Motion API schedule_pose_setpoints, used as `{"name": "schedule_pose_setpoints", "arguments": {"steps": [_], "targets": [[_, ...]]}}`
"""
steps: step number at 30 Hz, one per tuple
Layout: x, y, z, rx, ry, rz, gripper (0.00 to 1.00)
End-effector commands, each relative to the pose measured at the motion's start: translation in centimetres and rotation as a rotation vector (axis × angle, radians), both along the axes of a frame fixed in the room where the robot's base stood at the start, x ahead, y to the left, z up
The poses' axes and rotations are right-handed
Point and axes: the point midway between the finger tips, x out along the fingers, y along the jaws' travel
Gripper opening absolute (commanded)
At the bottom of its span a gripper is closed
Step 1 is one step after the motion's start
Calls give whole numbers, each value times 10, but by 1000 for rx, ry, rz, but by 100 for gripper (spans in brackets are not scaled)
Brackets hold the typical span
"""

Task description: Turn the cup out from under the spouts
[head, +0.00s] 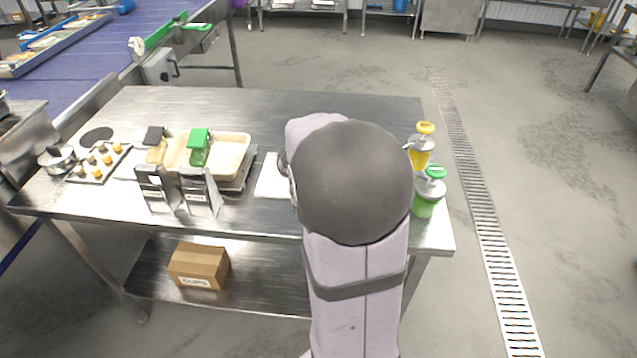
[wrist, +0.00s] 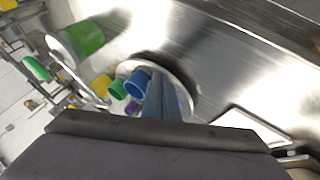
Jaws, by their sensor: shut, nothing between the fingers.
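In the wrist view several small cups stand close together on a round pale plate (wrist: 188,80): a blue cup (wrist: 136,84), a green cup (wrist: 117,89), a yellow cup (wrist: 101,86) and a purple cup (wrist: 132,108). My gripper (wrist: 163,82) is shut and empty, its fingers in front of the plate just right of the blue cup. I cannot tell whether they touch it. A green dispenser (wrist: 82,38) and its metal spout (wrist: 85,86) lie left of the cups. In the head view the yellow-topped dispenser (head: 421,152) and green-topped dispenser (head: 428,193) stand at the table's right end; my arm hides the cups and gripper.
The steel table (head: 330,100) has bare room at the back. A food tray (head: 235,150), scoops in metal holders (head: 200,194) and a small tray (head: 92,172) stand left. A cardboard box (head: 199,266) sits on the lower shelf. A white board (head: 270,180) lies beside my arm.

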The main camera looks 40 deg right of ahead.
Motion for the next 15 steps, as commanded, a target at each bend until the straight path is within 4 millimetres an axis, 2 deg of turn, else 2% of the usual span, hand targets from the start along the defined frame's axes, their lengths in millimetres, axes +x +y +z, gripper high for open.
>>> {"name": "schedule_pose_setpoints", "arguments": {"steps": [7,9,15], "targets": [[17,31,-3,-1,-1,6,0],[16,38,13,-3,-6,3,0],[11,61,43,-1,-5,3,0]]}}
